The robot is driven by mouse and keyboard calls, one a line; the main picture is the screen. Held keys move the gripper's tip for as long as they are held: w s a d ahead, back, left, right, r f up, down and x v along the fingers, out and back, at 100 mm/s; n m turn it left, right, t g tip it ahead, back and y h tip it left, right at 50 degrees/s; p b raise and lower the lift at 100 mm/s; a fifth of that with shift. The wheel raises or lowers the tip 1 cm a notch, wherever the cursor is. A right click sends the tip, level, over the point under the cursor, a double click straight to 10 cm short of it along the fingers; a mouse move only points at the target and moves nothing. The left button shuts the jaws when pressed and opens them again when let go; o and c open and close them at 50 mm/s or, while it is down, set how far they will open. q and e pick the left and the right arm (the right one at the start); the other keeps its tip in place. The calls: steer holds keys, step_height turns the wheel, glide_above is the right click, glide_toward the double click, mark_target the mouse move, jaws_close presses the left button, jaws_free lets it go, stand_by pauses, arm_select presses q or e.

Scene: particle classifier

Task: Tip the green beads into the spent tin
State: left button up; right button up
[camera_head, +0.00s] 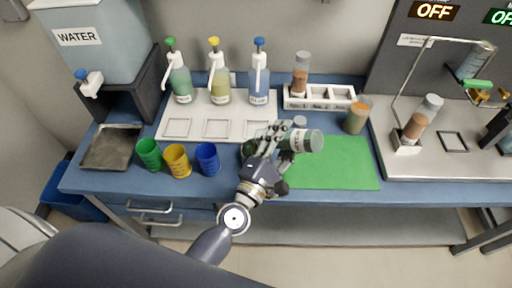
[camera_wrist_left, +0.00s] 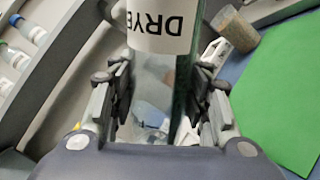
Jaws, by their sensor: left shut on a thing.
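My left gripper (camera_head: 284,143) is shut around a clear cylinder with a white label (camera_head: 299,141). The cylinder lies about level above the bench, its grey-green end (camera_head: 317,141) to the right. I cannot pick out a spent tin for sure. My right gripper is not in view.
Green (camera_head: 148,153), yellow (camera_head: 176,160) and blue (camera_head: 207,158) cups stand left of the gripper, with a metal tray (camera_head: 107,158) beyond. A green mat (camera_head: 345,170) is clear to the right. Pump bottles (camera_head: 220,90), a white rack (camera_head: 320,103) and a brownish-green beaker (camera_head: 356,118) stand behind.

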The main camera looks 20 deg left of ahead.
arm_select(q)
steer(key=shift+a+r, duration=0.15)
steer(key=d+f+m+h+b, duration=0.1)
steer(key=f+m+b, duration=0.2)
steer(key=m, duration=0.1)
steer(key=d+f+m+h+b, duration=0.1)
steer(key=f+m+b, duration=0.2)
steer(key=m, duration=0.1)
steer(key=s+d+f+m+h+b, duration=0.1)
steer(key=d+f+m+b, duration=0.1)
steer(key=f+m+b, duration=0.1)
steer(key=shift+s+f+m+g+b, duration=0.1)
steer(key=shift+f+m+g+b, duration=0.4)
steer(key=shift+m, duration=0.6)
steer(key=shift+w+a+r+m+g+p, duration=0.1)
steer(key=shift+a+r+m+g+p, duration=0.35)
steer(key=shift+m+p, duration=1.9)
steer(key=shift+w+d+r+m+g+p, duration=0.15)
steer(key=shift+r+m+p, duration=0.6)
steer(key=shift+m+p, duration=1.55)
steer(key=shift+s+a+r+m+g+p, duration=0.1)
steer(key=shift+a+r+m+g+p, duration=0.35)
steer(key=shift+m+p, duration=1.85)
steer(key=shift+d+r, duration=0.1)
steer(key=shift+d, duration=0.05)
